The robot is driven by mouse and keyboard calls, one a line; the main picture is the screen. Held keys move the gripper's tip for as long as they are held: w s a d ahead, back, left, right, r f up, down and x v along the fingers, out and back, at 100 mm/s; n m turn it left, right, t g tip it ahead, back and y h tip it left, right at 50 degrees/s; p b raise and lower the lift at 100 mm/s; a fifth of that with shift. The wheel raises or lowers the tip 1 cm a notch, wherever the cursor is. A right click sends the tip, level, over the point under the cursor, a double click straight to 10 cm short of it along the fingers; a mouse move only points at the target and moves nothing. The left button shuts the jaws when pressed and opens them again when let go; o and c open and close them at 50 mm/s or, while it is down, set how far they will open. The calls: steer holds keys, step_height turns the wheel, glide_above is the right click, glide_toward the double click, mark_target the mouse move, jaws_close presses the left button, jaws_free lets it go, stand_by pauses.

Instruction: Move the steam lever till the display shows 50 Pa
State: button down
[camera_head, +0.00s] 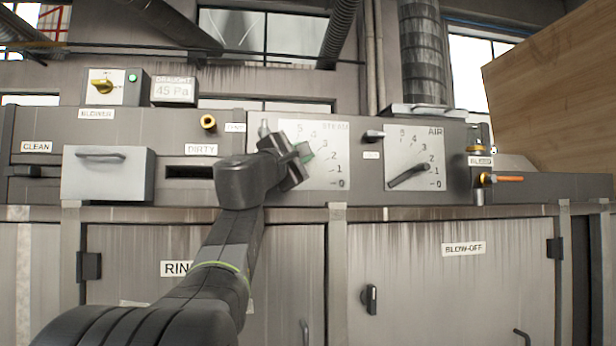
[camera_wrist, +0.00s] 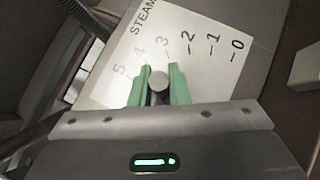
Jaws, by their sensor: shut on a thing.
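The steam dial plate (camera_head: 328,170) is white with marks from 0 to 5 and stands on the panel. It also shows in the wrist view (camera_wrist: 188,22). My gripper (camera_head: 286,148) is in front of its left part. In the wrist view my green fingers (camera_wrist: 160,88) are shut on the steam lever, whose round grey end (camera_wrist: 158,80) shows between them, close to marks 3 and 4. The rest of the lever is hidden. The display (camera_head: 174,91) at the upper left reads 45 Pa.
The air dial (camera_head: 414,158) with its dark lever (camera_head: 408,175) is to the right. A valve with an orange handle (camera_head: 500,179) is at the far right.

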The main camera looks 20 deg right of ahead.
steer(key=shift+w+a+r+n+t+b, duration=0.1)
steer(key=shift+a+n+t+b, duration=0.3)
steer(key=shift+n+t+b, duration=0.4)
steer(key=c, duration=1.4)
jaws_free()
steer(key=shift+r, duration=0.1)
steer(key=shift+o, duration=0.2)
steer(key=shift+a, duration=0.1)
steer(key=b+v, duration=0.4)
steer(key=v, duration=0.9)
steer(key=shift+s+a+b, duration=0.3)
steer(key=shift+w+d, duration=0.1)
